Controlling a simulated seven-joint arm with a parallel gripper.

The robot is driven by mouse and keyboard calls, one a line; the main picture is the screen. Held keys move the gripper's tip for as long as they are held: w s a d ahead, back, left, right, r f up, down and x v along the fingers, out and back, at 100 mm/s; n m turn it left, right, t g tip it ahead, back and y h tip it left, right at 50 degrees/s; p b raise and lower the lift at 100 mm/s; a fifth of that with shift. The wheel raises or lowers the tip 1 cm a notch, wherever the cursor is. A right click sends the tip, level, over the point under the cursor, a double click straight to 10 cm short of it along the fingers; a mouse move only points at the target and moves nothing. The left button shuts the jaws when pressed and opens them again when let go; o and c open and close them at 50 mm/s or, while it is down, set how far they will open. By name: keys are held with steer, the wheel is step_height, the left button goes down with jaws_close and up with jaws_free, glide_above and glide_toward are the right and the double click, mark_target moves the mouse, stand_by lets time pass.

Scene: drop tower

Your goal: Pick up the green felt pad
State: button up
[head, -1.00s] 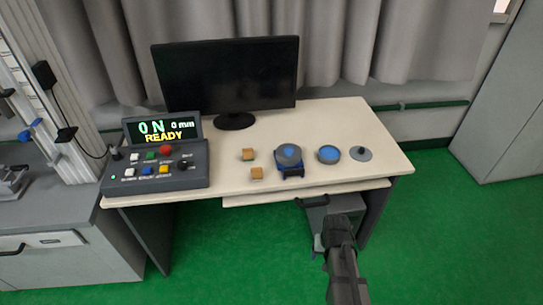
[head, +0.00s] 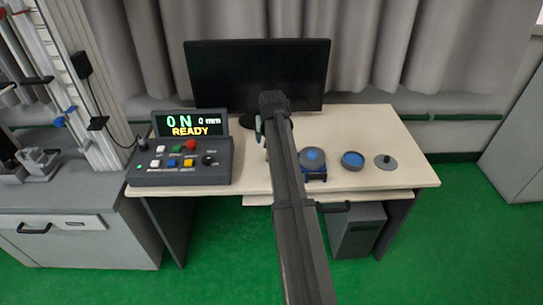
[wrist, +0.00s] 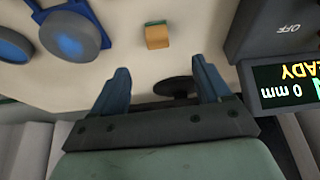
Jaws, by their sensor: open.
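My gripper (wrist: 160,82) is open, with nothing between its two blue-grey fingers. In the head view my gripper (head: 262,122) is over the table, in front of the monitor. In the wrist view a tan block (wrist: 157,39) lies on the table beyond the fingertips, apart from them. A thin green strip (wrist: 154,22) shows along one edge of this block. It may be the green felt pad, but it is too small to be sure. In the head view my arm hides the part of the table where two tan blocks stood.
A control box (head: 180,162) stands at the table's left. The monitor (head: 300,75) stands at the back. A blue-and-grey round device (head: 313,158), a blue-topped disc (head: 352,160) and a grey disc with a knob (head: 385,161) lie to the right. The table's right front (head: 400,182) is clear.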

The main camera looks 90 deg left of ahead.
steer(key=x, duration=0.8)
steer(key=shift+w+a+f, duration=0.1)
steer(key=shift+a+f, duration=0.1)
steer(key=shift+a, duration=0.3)
steer(key=shift+x, duration=2.75)
steer(key=shift+w+d, duration=0.15)
steer(key=shift+d, duration=0.05)
steer(key=c, duration=1.1)
step_height(320, 180, up, 10)
steer(key=shift+f, duration=0.1)
